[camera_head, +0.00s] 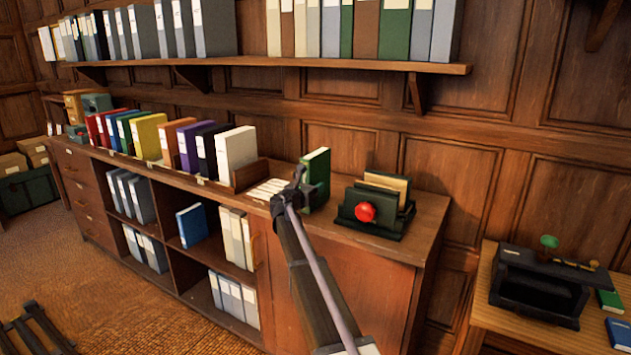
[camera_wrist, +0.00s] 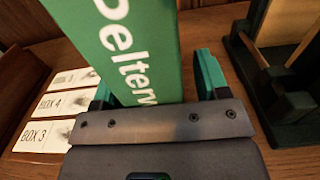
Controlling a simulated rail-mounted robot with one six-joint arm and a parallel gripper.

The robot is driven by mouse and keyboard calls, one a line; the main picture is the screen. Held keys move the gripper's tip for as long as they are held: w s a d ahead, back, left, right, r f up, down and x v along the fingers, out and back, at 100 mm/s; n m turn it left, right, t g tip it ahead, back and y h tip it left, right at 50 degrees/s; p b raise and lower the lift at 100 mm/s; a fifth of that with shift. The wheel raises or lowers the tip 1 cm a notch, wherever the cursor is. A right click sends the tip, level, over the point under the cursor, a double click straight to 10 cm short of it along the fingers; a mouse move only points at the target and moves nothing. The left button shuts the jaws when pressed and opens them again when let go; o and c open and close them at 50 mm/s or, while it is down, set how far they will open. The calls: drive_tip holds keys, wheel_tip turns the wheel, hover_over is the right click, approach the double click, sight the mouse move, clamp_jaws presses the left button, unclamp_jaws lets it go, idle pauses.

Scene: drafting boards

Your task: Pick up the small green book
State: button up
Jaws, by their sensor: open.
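A green book with a pale page edge (camera_head: 318,172) stands upright on the cabinet top. In the wrist view its green spine (camera_wrist: 140,55) with white lettering fills the upper middle. My gripper (camera_head: 296,184) is at the book's near left side in the head view. In the wrist view my gripper (camera_wrist: 155,88) is open, with the spine between its two green-padded fingers. A gap shows at the right finger; contact at the left one is unclear. A smaller green book (camera_head: 610,301) lies flat on the side table at the right, well away from my gripper.
A dark green box with a red knob (camera_head: 366,211) stands close right of the upright book. A shelf (camera_head: 300,62) runs above. A black press (camera_head: 540,285) stands on the side table.

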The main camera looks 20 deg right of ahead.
sight(311, 155)
clamp_jaws()
idle(0.5)
wheel_tip(311, 155, up, 10)
drive_tip(key=p, duration=1)
drive_tip(key=shift+r, duration=0.1)
drive_tip(key=r+p, duration=0.3)
drive_tip(key=a+r+p, duration=0.1)
drive_tip(key=r+p, duration=0.1)
drive_tip(key=shift+s, duration=0.3)
wheel_tip(311, 155, up, 9)
drive_tip(key=p, duration=0.9)
drive_tip(key=shift+r, duration=0.15)
drive_tip(key=shift+d, duration=0.1)
